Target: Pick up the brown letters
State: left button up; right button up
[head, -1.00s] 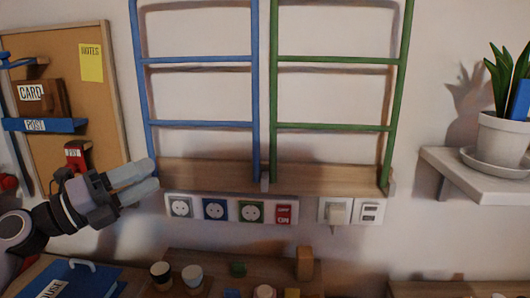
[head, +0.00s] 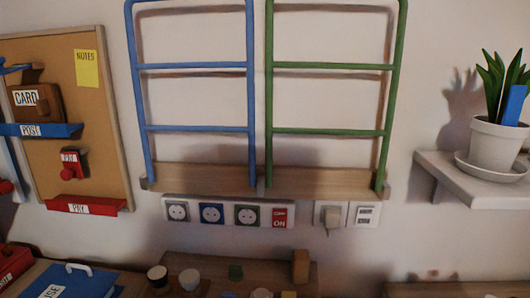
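A brown stack with a white CARD label (head: 48,102) stands on the blue POST shelf (head: 52,131) of the cork board at the left; whether it is the brown letters I cannot tell for sure. A small red piece (head: 74,163) with a partly readable label is on the board below it. A red shelf labelled PAY (head: 88,205) is at the board's lower edge. Neither of my grippers is in the head view, so what they hold is hidden.
A yellow NOTES sheet (head: 87,68) is on the cork board. Blue (head: 192,66) and green (head: 328,67) racks stand above a socket strip. A blue box (head: 75,280), cups and small blocks lie below. A potted plant (head: 497,142) sits on the right shelf.

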aim_at(39, 104)
jog(key=u, duration=1.2)
